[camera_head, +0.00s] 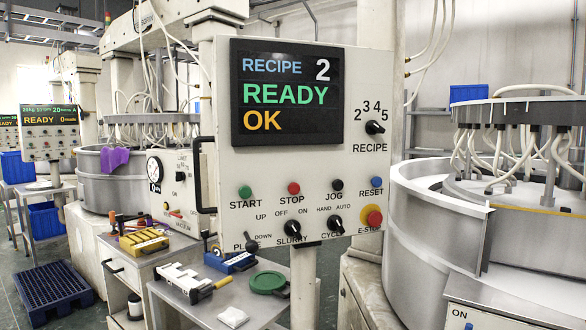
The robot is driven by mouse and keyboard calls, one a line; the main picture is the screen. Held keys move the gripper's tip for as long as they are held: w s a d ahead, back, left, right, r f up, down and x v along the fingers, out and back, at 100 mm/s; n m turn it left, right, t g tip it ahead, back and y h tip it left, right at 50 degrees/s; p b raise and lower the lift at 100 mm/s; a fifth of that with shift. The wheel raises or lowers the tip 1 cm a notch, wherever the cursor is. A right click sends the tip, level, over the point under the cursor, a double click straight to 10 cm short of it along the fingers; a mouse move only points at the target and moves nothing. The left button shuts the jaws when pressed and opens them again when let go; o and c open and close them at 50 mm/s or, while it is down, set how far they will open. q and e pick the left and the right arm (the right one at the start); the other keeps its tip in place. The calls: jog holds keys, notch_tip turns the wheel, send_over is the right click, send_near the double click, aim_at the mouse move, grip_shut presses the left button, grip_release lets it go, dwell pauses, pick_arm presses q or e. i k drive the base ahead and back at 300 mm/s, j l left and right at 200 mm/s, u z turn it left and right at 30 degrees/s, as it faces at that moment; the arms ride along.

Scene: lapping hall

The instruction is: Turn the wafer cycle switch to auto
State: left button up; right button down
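The cycle switch (336,225) is a small black rotary knob on the lower right of the white control panel (410,180). HAND is printed above it to the left and AUTO above it to the right, with CYCLE below. The knob is too small to tell for certain which word its pointer faces. The panel's display (290,94) reads RECIPE 2, READY and OK. Neither of my grippers shows in the head view, and nothing covers the switch.
Beside the switch are the slurry knob (297,227) on the left and the red emergency stop (374,218) on the right. The recipe knob (375,127) sits above. A side table (200,308) below left holds tools. A large round lapping machine (420,235) stands at right.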

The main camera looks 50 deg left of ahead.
aim_at(335, 222)
jog(key=u, duration=1.15)
jog(key=i+j+u, duration=0.15)
jog(key=u, duration=0.25)
jog(key=i+j+u, duration=0.15)
jog(key=j+u, duration=0.25)
jog(key=l+z, duration=0.2)
jog(key=k+j, duration=0.05)
